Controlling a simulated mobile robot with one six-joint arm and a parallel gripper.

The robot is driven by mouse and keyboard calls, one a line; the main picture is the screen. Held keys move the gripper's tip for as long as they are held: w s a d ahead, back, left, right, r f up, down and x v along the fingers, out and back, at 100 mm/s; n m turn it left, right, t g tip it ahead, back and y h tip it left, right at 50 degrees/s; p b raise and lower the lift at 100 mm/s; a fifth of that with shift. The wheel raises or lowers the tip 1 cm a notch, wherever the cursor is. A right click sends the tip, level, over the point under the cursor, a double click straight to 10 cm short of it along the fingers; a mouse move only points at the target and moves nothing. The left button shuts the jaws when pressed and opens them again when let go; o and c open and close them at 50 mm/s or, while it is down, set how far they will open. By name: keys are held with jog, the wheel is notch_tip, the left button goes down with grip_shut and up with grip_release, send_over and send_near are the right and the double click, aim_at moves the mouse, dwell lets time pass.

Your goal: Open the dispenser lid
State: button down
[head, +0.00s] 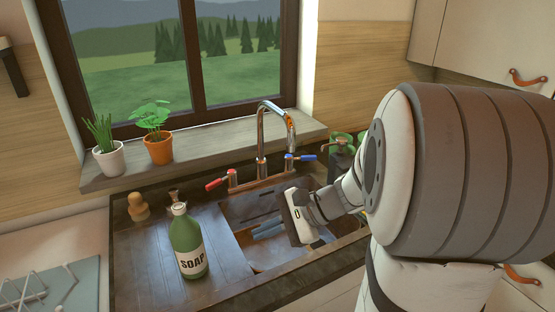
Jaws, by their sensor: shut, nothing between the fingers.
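The only thing I can take for the dispenser is a green bottle (187,245) labelled SOAP. It stands upright on the dark counter left of the sink, with a pale cap or collar (179,208) on top. I cannot make out a separate hinged lid at this size. My gripper (298,217) is shut and empty over the sink, to the right of the bottle and well apart from it. Its fingertips are hard to make out. A green object (340,143) behind the sink is partly hidden by my arm, and I cannot tell what it is.
The sink (262,238) has a chrome tap (262,140) with red and blue handles. A wooden brush or knob (138,207) stands behind the bottle. Potted plants stand on the windowsill (215,147). A rack (50,290) is at lower left. The counter left of the bottle is clear.

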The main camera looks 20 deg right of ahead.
jog(key=w+d+f+m+t+b, duration=0.2)
jog(key=w+d+m+t, duration=0.3)
jog(key=d, duration=0.3)
jog(key=w+d+f+m+t+b, duration=0.2)
jog(key=w+d+f+m+t, duration=0.25)
jog(key=d, duration=0.45)
jog(key=s+d+f+m+t+h+b, duration=0.1)
jog(key=d+m+t+h+b, duration=0.1)
jog(key=d+m+t+h, duration=1)
jog(key=w+d+r+n+g+y+p, duration=0.1)
jog(key=w+g+y, duration=0.3)
jog(key=w, duration=0.5)
jog(key=shift+d+r+n+g, duration=0.2)
jog(key=shift+r+n+g, duration=0.35)
